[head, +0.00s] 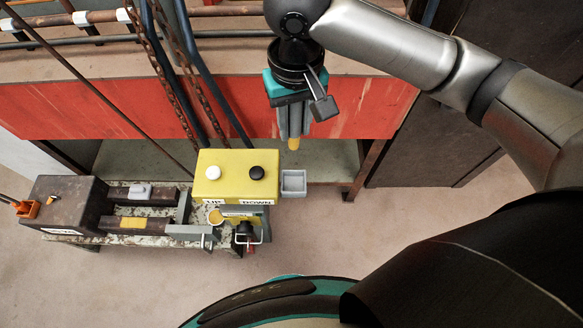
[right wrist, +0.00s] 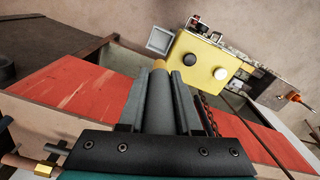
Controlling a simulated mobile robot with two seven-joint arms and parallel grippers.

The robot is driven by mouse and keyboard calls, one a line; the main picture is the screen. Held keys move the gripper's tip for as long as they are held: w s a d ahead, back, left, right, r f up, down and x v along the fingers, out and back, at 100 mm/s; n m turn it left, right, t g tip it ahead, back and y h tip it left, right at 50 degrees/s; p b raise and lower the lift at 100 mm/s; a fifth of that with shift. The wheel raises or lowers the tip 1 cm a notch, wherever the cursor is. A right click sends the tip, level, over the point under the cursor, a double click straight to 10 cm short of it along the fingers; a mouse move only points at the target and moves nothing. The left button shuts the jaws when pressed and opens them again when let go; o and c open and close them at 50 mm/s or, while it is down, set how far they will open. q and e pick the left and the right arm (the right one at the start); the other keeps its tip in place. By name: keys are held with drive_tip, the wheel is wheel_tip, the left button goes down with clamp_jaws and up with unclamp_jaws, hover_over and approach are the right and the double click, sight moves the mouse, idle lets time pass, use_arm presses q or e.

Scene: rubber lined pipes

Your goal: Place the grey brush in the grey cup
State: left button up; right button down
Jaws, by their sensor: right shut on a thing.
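My right gripper (head: 294,128) points down and is shut on the grey brush (head: 293,145). In the head view only the brush's yellow-orange end shows clearly below the fingers. In the right wrist view the brush (right wrist: 160,105) is a dark grey rod between the two fingers (right wrist: 160,100), its orange tip away from the palm. The grey cup (head: 293,183) is a square, open-topped box against the right side of the yellow control box. It also shows in the right wrist view (right wrist: 160,41), just beyond the brush tip. The brush is outside the cup. My left gripper is not in view.
The yellow box (head: 228,186) bears a white and a black button. A cluttered metal bench (head: 130,232) with a brown block (head: 64,203) stands left. A red panel (head: 120,108), chains and pipes lie behind. The floor right of the cup is clear.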

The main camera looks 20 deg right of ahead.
sight(295, 136)
drive_tip(key=f+b, duration=0.2)
drive_tip(key=f, duration=0.6)
drive_tip(key=f+b, duration=0.3)
drive_tip(key=f, duration=0.6)
drive_tip(key=shift+s+f, duration=0.2)
drive_tip(key=shift+f, duration=0.1)
drive_tip(key=c, duration=0.9)
unclamp_jaws()
drive_tip(key=shift+f, duration=0.1)
wheel_tip(295, 136, up, 12)
drive_tip(key=p, duration=0.4)
drive_tip(key=shift+r, duration=0.2)
